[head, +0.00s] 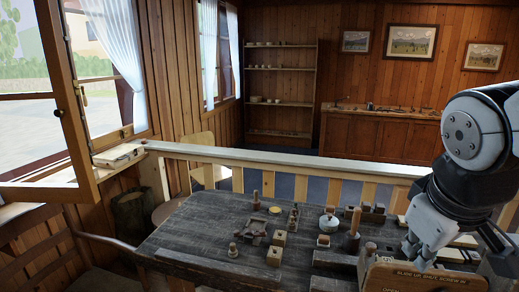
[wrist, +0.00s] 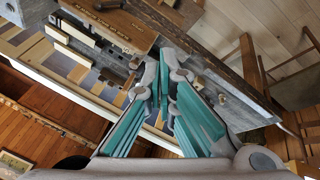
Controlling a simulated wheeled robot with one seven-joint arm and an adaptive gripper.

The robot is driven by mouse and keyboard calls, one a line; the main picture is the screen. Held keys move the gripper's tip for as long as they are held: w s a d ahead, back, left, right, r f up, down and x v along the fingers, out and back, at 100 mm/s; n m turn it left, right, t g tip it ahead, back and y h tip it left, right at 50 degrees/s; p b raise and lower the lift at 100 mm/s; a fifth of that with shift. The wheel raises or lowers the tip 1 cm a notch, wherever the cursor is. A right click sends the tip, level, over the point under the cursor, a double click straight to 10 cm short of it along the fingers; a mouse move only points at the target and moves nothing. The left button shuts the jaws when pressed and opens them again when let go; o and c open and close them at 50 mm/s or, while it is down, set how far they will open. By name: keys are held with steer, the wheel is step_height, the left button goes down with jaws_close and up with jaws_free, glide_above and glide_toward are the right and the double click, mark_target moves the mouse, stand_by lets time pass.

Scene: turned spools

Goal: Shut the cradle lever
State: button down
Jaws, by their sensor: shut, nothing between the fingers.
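A wooden board (head: 415,275) with printed words about sliding up, shutting and screwing in stands at the front right of the table in the head view. A wooden board with lettering (wrist: 92,22) also shows at the top of the wrist view. I cannot make out the cradle lever clearly in either view. My gripper (head: 426,254) is above and just behind the lettered board, pointing down, and hides part of the table there. In the wrist view my gripper (wrist: 165,72) has its teal-padded fingers together at the tips, holding nothing.
The dark wooden table (head: 190,232) carries several small turned pieces and blocks, including an upright spool (head: 354,241) and a white-topped pot (head: 328,224). A pale railing (head: 280,158) runs behind it. The table's left part is mostly clear.

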steer(key=s+a+m+t+y, duration=0.1)
steer(key=s+a+m+y, duration=0.15)
steer(key=s+a, duration=0.3)
steer(key=n+g+h+b, duration=0.1)
steer(key=n+g+b, duration=0.45)
steer(key=n, duration=1.05)
glide_toward(438, 283)
steer(key=shift+t, duration=0.85)
steer(key=a+f, duration=0.1)
steer(key=s+a+f+b, duration=0.1)
steer(key=a+f, duration=0.1)
steer(key=s+a+f, duration=0.1)
steer(key=f, duration=0.1)
steer(key=shift+s+a+b, duration=0.1)
steer(key=shift+a+b, duration=0.2)
steer(key=shift+b, duration=0.1)
steer(key=shift+d+f, duration=0.8)
steer(key=shift+d, duration=0.1)
steer(key=shift+d+f, duration=0.55)
steer(key=shift+d, duration=0.05)
